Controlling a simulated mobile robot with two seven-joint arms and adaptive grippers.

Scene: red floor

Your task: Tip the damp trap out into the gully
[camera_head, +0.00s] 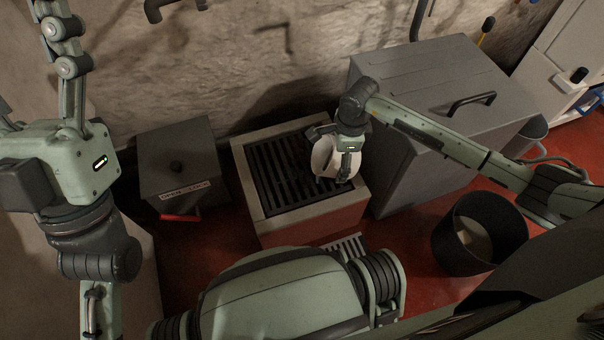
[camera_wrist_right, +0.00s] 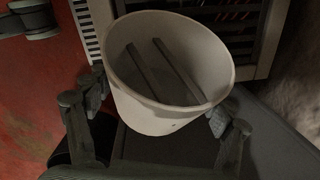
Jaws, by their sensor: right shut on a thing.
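The damp trap looks to be the white tub (camera_head: 324,157) held over the right part of a black grate. The gully is this grate (camera_head: 283,182) in a pale raised surround. My right gripper (camera_head: 343,150) is shut on the tub. In the right wrist view the tub (camera_wrist_right: 172,112) sits between the fingers of my right gripper (camera_wrist_right: 155,108), its mouth towards the camera. Two dark bars (camera_wrist_right: 165,70) show inside it; I cannot tell if it holds water. No liquid is seen falling. My left arm is at the left; its gripper is out of view.
A grey lidded box (camera_head: 180,160) with a label and red handle stands left of the gully. A large grey chest (camera_head: 440,85) stands to its right. A black bin (camera_head: 480,235) stands on the red floor. A rough stone wall (camera_head: 240,60) closes off the back.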

